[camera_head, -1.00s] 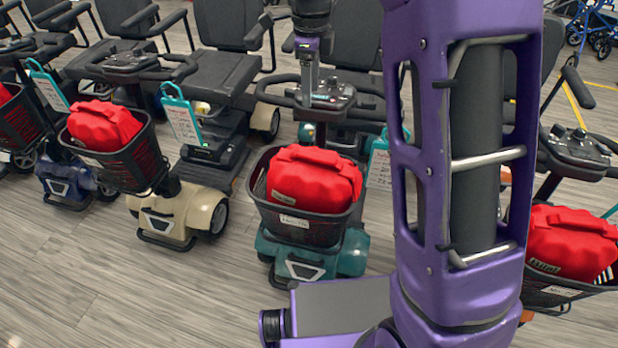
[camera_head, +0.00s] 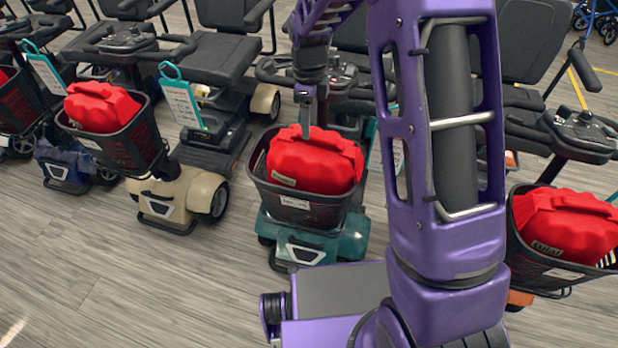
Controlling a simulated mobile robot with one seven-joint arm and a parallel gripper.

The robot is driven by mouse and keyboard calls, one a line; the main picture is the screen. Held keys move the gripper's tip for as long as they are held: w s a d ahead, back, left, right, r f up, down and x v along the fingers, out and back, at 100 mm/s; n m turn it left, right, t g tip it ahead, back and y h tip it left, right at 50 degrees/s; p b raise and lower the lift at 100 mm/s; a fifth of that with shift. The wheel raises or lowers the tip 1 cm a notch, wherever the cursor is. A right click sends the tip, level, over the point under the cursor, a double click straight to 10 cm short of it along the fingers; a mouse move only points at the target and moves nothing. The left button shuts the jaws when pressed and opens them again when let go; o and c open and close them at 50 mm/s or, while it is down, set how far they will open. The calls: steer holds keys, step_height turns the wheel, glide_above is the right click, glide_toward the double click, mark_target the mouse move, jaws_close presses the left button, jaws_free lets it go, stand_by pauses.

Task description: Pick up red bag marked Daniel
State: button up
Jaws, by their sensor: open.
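A red bag (camera_head: 316,162) sits in the black basket (camera_head: 285,203) of the teal scooter at the middle. Its small tag and the basket's label are too small to read, so I cannot tell which name it bears. My gripper (camera_head: 306,130) points down at the top of this bag, by its handle. The jaws are open; the bag's top partly hides the fingertips, and I cannot tell whether they touch it. Similar red bags lie in the cream scooter's basket (camera_head: 103,107), at the right (camera_head: 566,232) and at the left edge (camera_head: 4,76).
Scooters stand in a row, with black seats and handlebars behind the baskets. The teal scooter's handlebar (camera_head: 270,70) is close to my gripper. Teal-framed cards (camera_head: 182,100) hang on the scooters. The grey wood floor (camera_head: 70,270) in front is clear. My purple arm hides part of the right.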

step_height(320, 180, down, 3)
steer(key=shift+r, duration=0.2)
jaws_close()
steer(key=shift+r, duration=0.1)
stand_by(1.2)
